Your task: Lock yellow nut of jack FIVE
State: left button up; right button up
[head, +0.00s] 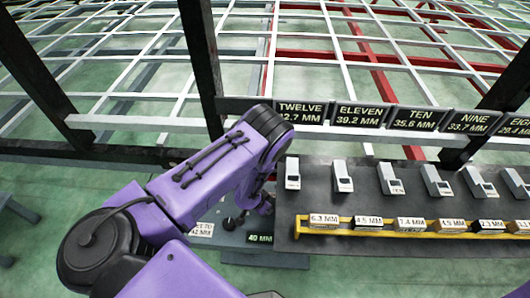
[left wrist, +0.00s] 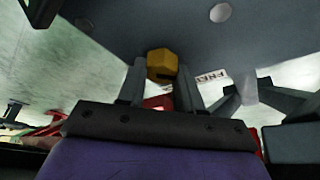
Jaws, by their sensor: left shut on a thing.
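In the left wrist view, a yellow nut (left wrist: 162,62) sits against the underside of a grey plate (left wrist: 110,25). My left gripper (left wrist: 160,78) has its two dark fingers on either side of the nut and is shut on it. A white label with red letters (left wrist: 210,77) shows just right of the fingers; I cannot read it surely. In the head view my purple left arm reaches in from the lower left, and its gripper is mostly hidden behind the arm. Jack FIVE cannot be made out in the head view. My right gripper is not in view.
A dark bench (head: 390,237) holds several grey-white blocks and a yellow rail (head: 300,228) with millimetre tags. Signs from TWELVE (head: 300,112) to EIGHT line a beam behind it. Dark posts (head: 203,65) and a white and red lattice (head: 375,75) fill the back.

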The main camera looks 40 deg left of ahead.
pick_arm(q)
jog(key=m+h, duration=0.1)
jog(key=m, duration=0.2)
jog(key=shift+a, duration=0.1)
jog(key=m+g+h, duration=0.1)
jog(key=m, duration=0.2)
jog(key=shift+w+m, duration=0.1)
jog(key=shift+m, duration=0.3)
jog(key=m+g+h, duration=0.1)
jog(key=m+g, duration=0.1)
jog(key=m, duration=0.2)
jog(key=shift+b, duration=0.3)
jog(key=shift+m+g+b, duration=0.4)
jog(key=shift+m+g, duration=0.5)
jog(key=shift+m, duration=1.8)
jog(key=shift+w, duration=0.1)
jog(key=o, duration=1.1)
jog(key=shift+c, duration=0.2)
jog(key=shift+r, duration=0.1)
